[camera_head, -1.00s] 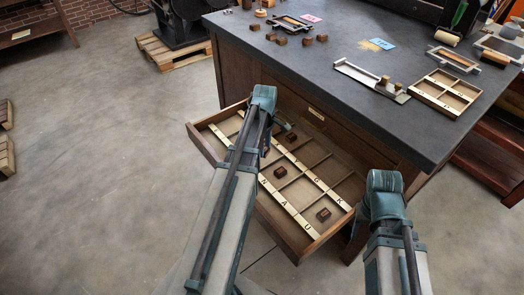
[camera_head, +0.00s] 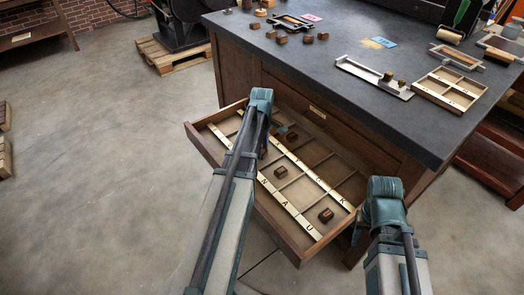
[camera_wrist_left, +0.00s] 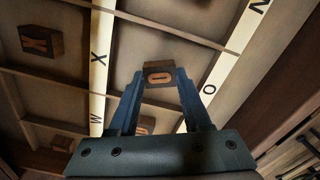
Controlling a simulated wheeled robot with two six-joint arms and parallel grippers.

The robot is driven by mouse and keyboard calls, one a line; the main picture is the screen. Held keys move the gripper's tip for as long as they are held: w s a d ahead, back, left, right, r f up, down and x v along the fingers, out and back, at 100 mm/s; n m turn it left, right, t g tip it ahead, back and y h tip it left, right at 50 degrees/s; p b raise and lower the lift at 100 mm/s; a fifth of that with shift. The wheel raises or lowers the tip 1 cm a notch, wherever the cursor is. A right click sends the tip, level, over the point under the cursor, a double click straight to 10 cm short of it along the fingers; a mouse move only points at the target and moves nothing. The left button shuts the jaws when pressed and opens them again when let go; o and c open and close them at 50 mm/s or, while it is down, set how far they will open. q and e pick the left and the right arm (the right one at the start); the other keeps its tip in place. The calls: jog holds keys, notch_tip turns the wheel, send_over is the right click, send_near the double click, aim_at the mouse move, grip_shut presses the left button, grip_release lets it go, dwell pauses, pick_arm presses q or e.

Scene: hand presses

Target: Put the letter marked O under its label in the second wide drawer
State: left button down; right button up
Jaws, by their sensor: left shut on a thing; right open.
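My left gripper (camera_wrist_left: 159,84) is shut on a small brown letter block marked O (camera_wrist_left: 159,76), over a compartment of the open wide drawer (camera_head: 203,128). Whether the block touches the drawer floor I cannot tell. The label O (camera_wrist_left: 209,89) is on the pale strip right of the block in the left wrist view. Another strip with X and W (camera_wrist_left: 98,75) lies left of it. A second block (camera_wrist_left: 146,125) shows partly between my fingers. In the head view my left arm hides part of the drawer. My right arm shows there, but its jaws are hidden.
Other letter blocks lie in the drawer, one marked K (camera_wrist_left: 41,42) and one near label U (camera_head: 326,215). The dark tabletop (camera_head: 330,95) above holds loose blocks (camera_head: 282,39), a metal composing tray (camera_head: 372,78) and a divided wooden tray (camera_head: 447,90). Open floor lies left.

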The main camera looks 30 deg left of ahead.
pick_arm(q)
jog(key=shift+f, duration=0.2)
jog(key=shift+c, duration=1.8)
grip_release()
jog(key=shift+r, duration=0.2)
notch_tip(320, 180, up, 12)
jog(key=p, duration=1.2)
